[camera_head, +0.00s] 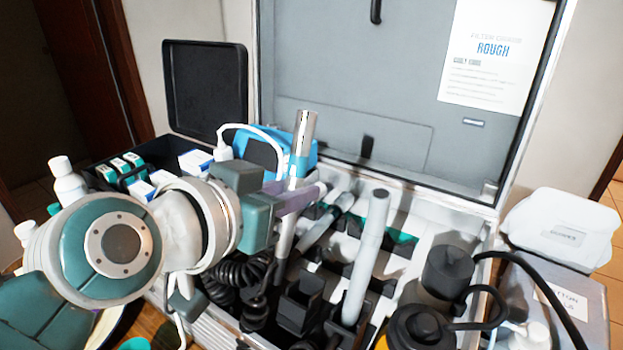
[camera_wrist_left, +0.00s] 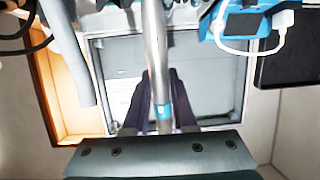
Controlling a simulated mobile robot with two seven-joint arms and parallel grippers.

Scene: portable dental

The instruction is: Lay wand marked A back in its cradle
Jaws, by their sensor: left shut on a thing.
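My left gripper (camera_head: 293,196) is shut on a slim metallic wand (camera_head: 303,135) with a blue band. It holds the wand nearly upright above the open case (camera_head: 470,222). The wand also shows in the left wrist view (camera_wrist_left: 156,50), between the dark fingers (camera_wrist_left: 160,95). No letter A is readable on it. A black, open-topped holder (camera_head: 302,305) stands in the case below and slightly right of the gripper; I cannot tell whether it is the cradle. A thick pale grey tube (camera_head: 367,255) stands tilted just right of it. My right gripper is not in view.
Coiled black hoses (camera_head: 238,275) lie left of the holder. A blue device (camera_head: 265,150) with a white cable is behind the gripper. Black-capped canisters (camera_head: 447,270) stand right, beside a grey box (camera_head: 565,290). The raised case lid (camera_head: 350,75) closes off the back.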

